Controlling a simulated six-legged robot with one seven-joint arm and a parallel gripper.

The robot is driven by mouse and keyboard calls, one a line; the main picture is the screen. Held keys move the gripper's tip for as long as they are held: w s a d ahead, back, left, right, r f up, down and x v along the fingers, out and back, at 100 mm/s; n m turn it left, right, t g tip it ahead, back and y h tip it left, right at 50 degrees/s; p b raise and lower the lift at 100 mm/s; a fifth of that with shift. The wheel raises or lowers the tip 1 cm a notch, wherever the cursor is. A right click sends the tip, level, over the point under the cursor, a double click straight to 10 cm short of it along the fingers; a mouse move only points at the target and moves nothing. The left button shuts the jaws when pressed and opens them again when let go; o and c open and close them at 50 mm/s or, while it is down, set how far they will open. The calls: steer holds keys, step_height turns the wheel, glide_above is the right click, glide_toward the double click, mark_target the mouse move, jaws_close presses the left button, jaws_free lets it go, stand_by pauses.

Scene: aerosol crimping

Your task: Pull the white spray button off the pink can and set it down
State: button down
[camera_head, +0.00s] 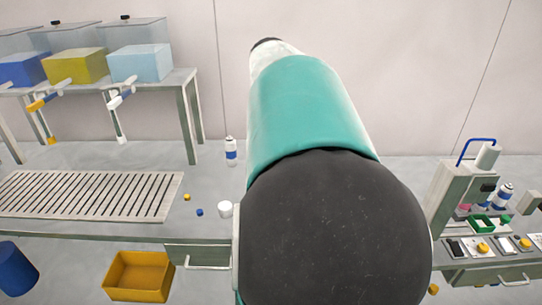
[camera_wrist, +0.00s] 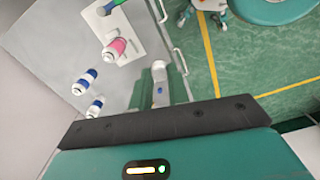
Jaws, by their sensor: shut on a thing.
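The pink can (camera_wrist: 117,47) lies in the upper left of the wrist view, on a pale plate (camera_wrist: 132,28) on the grey table. The can is apart from my gripper. My gripper (camera_wrist: 159,78) projects from the dark bar at the middle of the wrist view and is shut on a small white piece, which I take for the white spray button (camera_wrist: 158,66). Its outline is small and partly unclear.
Blue-and-white cans (camera_wrist: 86,81) stand on the table, one also in the head view (camera_head: 231,151). A white cylinder (camera_head: 225,209), blue cap (camera_head: 199,212) and yellow cap (camera_head: 186,197) sit near a slotted rack (camera_head: 90,195). A press-like machine (camera_head: 459,190) stands at right.

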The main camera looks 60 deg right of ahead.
steer(key=shift+r, duration=1.55)
steer(key=w+a+f, duration=0.4)
steer(key=w+f, duration=0.3)
steer(key=w, duration=0.2)
steer(key=w+a+f+m, duration=0.1)
steer(key=w+a+f, duration=0.2)
steer(key=w+f, duration=0.45)
steer(key=w+a+f, duration=0.4)
steer(key=w+f, duration=0.2)
steer(key=w, duration=0.5)
steer(key=w+a+f+m, duration=0.1)
steer(key=w+a+f, duration=0.3)
steer(key=a+f, duration=0.7)
steer(key=w+a+f+m, duration=0.1)
steer(key=w+a+f, duration=0.3)
steer(key=a+f, duration=0.8)
steer(key=shift+w+a+f, duration=0.3)
steer(key=shift+a, duration=0.8)
steer(key=shift+w, duration=0.1)
